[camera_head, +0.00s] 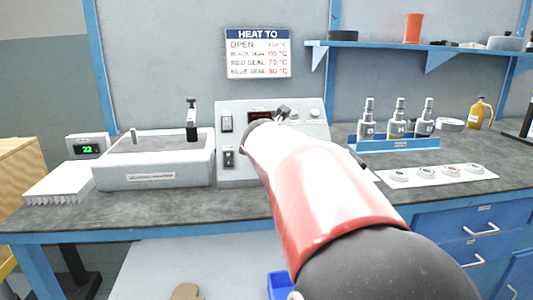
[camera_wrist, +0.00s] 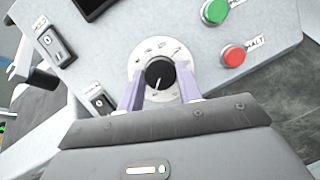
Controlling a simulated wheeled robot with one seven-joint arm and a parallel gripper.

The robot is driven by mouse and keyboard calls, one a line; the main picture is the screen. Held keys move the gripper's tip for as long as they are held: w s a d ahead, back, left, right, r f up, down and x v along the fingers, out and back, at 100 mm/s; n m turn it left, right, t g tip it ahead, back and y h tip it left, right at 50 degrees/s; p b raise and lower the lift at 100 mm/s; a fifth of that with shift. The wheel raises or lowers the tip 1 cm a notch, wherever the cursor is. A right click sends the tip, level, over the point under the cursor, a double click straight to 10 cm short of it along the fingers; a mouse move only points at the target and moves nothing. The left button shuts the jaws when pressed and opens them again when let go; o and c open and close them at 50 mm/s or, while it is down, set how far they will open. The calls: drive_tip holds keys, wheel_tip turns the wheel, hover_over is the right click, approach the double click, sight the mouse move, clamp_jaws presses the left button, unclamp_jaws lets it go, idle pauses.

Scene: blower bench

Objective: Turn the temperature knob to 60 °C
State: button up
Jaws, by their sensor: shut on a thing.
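The temperature knob (camera_wrist: 160,74) is a black round knob with a white pointer line, set in a white dial plate with small dark marks. In the wrist view the pointer line runs down and slightly left; the dial numbers are too small to read. My gripper (camera_wrist: 160,92) is shut on the knob, with one pale purple finger on each side. In the head view the grey control panel (camera_head: 232,172) stands at the back of the bench, and my arm hides the knob and most of my gripper. The panel's dark display (camera_head: 260,115) shows red characters that I cannot read.
A green button (camera_wrist: 215,11) and a red button (camera_wrist: 232,56) sit right of the knob. Switches (camera_wrist: 55,45) are at left. A grey bath (camera_head: 153,175) stands left of the panel. A blue rack (camera_head: 395,145) with bottles is at right. The wall sign (camera_head: 258,53) lists temperatures.

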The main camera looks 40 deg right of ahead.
drive_tip(key=shift+n, duration=0.6)
drive_tip(key=shift+f, duration=0.1)
drive_tip(key=o, duration=1)
drive_tip(key=v, duration=0.8)
drive_tip(key=shift+s+d, duration=0.1)
drive_tip(key=shift+d, duration=0.05)
drive_tip(key=shift+f, duration=0.1)
